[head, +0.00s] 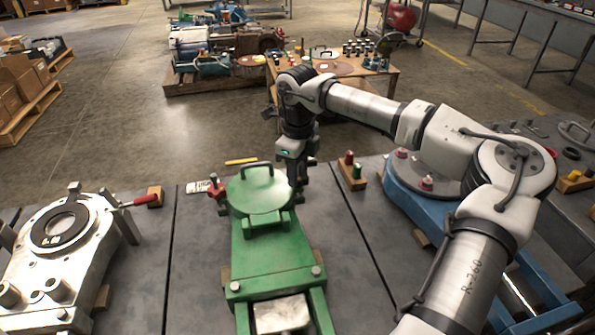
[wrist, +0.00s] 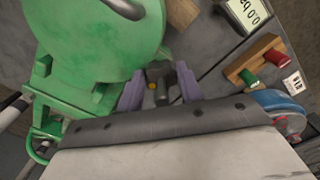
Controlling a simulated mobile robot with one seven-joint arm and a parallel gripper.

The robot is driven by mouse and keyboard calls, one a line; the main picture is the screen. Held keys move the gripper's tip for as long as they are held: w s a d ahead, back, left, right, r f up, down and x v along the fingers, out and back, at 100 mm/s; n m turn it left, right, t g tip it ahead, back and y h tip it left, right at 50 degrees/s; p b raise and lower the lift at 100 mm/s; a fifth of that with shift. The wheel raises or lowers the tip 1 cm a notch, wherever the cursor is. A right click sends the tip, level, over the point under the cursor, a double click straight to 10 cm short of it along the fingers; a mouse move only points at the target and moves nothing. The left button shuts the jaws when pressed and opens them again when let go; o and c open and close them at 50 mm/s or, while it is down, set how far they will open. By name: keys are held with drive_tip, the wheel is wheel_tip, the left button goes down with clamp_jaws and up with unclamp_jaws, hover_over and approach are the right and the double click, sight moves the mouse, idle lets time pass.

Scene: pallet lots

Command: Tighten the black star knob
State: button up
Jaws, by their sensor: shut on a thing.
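The green fixture (head: 268,250) with a round lid and a handle (head: 257,172) stands on the grey table; its lid (wrist: 95,35) fills the upper left of the wrist view. My gripper (head: 293,182) points down at the right edge of the lid. In the wrist view its two purple-grey fingers (wrist: 159,86) are shut on the black star knob (wrist: 157,72), beside the lid's rim. Only a small dark part of the knob shows between the fingers. In the head view the gripper hides it.
A wooden block with a red and a green peg (head: 352,170) stands right of the gripper. A metal fixture with a red-handled clamp (head: 70,235) stands at left. A blue frame (head: 425,190) is at right.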

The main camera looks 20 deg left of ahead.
drive_tip(key=shift+m, duration=0.5)
drive_tip(key=o, duration=1)
wheel_tip(320, 180, up, 14)
drive_tip(key=shift+p, duration=0.3)
